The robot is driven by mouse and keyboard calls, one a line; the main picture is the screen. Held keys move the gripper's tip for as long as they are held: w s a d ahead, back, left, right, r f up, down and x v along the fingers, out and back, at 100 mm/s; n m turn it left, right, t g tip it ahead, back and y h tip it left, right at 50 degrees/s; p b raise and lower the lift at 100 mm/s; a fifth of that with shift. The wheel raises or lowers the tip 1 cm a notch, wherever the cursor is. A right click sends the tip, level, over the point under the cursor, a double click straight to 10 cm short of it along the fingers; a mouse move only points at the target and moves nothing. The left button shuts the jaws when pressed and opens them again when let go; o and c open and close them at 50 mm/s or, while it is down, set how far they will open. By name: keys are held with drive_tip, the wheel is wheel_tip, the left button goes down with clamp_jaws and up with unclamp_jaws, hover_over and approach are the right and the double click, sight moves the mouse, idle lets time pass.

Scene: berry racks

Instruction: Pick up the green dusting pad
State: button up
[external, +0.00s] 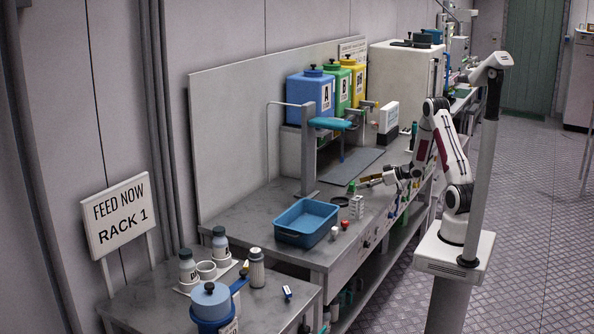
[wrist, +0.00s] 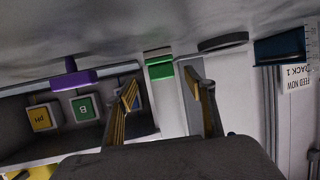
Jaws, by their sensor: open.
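The green dusting pad (wrist: 158,65) shows in the wrist view as a small block with a bright green top edge and a darker green face, on the grey bench top. My gripper (wrist: 160,80) is open, with its yellow-lined fingers to either side of the pad's place in the picture. The fingers look apart from the pad; I cannot tell the exact gap. In the external view my gripper (external: 374,181) is low over the bench, and a small dark green shape (external: 351,187) beside its tips is probably the pad.
A purple block (wrist: 70,78) is left of the pad in the wrist view, and a dark ring (wrist: 222,42) is right of it. A stand with a teal arm (external: 330,123) rises behind.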

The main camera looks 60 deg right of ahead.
sight(354, 189)
drive_tip(key=shift+w, duration=0.1)
drive_tip(key=shift+x, duration=2.55)
drive_tip(key=shift+a, duration=0.1)
drive_tip(key=c, duration=1.2)
